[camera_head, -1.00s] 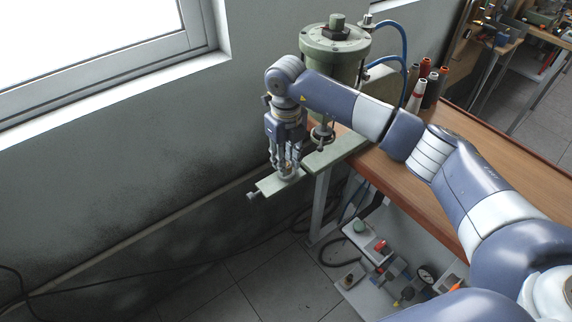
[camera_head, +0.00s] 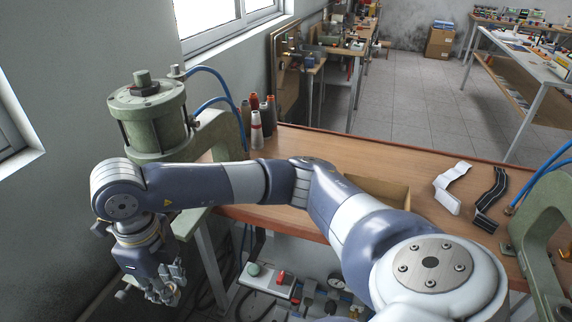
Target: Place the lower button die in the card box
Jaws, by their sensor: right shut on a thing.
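The press (camera_head: 150,118) stands at the left end of the bench, green, with a cylinder on top. My right gripper (camera_head: 163,288) hangs pointing down in front of the press's lower arm, at the lower left. It is shut on the lower button die, a small piece mostly hidden between the fingers. The card box (camera_head: 392,192) is on the wooden bench, a brown open box, with its left and front parts hidden behind my right arm. My left gripper is out of view.
Thread cones (camera_head: 257,128) stand near the press. A white strip (camera_head: 451,187) and a black strip (camera_head: 490,200) lie right of the box. A second green press (camera_head: 540,240) is at the right edge. A shelf with fittings (camera_head: 300,290) is below the bench.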

